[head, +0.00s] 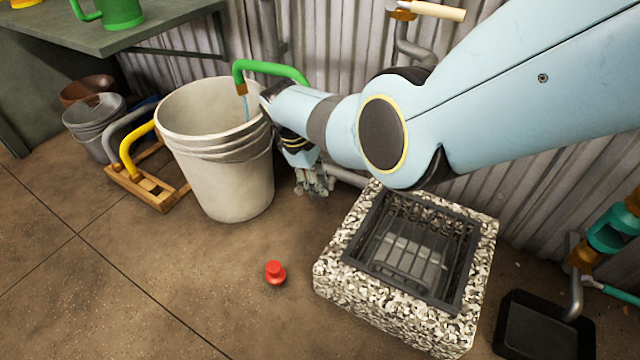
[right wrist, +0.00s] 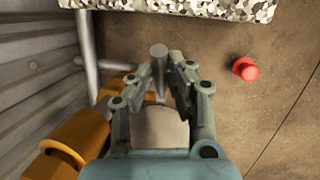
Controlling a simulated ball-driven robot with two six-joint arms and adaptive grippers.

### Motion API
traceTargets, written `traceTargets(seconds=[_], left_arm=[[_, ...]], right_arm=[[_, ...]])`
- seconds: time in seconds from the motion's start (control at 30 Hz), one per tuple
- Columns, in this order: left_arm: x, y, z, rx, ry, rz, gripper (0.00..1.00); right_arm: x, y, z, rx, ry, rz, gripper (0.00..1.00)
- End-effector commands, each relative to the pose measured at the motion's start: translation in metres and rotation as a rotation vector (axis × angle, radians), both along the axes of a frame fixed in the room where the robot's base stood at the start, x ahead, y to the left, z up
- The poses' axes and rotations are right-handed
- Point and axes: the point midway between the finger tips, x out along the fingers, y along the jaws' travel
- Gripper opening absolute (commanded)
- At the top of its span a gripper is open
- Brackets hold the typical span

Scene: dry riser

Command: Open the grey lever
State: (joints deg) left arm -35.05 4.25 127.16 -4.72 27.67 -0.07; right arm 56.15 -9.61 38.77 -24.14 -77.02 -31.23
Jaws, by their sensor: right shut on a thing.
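My right gripper (head: 315,187) reaches down between the white bucket and the stone drain block, close to the corrugated wall. In the right wrist view its two fingers (right wrist: 172,88) are closed around the grey lever (right wrist: 158,58), whose rounded end sticks out past the fingertips. A brass valve body (right wrist: 75,145) sits at the lower left of that view, beside the gripper. In the head view my arm and gripper hide the lever. My left gripper is not in view.
A white bucket (head: 225,170) stands left of my right gripper, under a green spout (head: 270,70) with a thin blue stream. A stone drain block (head: 335,275) with a dark grate stands to the right. A red knob (head: 275,273) lies on the floor. The front floor is mostly clear.

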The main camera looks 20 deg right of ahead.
Motion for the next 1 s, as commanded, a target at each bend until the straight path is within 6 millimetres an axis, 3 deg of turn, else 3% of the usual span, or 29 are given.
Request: traceTargets(seconds=[0.4,0.43,0.6,1.0], left_arm=[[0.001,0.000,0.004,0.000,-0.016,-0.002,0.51],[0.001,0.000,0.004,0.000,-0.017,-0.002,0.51],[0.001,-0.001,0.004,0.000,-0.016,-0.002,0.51],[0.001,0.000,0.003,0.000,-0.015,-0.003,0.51]], right_arm=[[0.000,0.000,0.000,-0.003,0.005,0.000,0.00],[0.000,0.000,0.000,-0.003,0.005,0.000,0.17],[0.000,0.000,0.000,-0.003,0.005,0.000,0.39],[0.002,0.004,0.010,-0.004,0.001,0.000,0.39]])
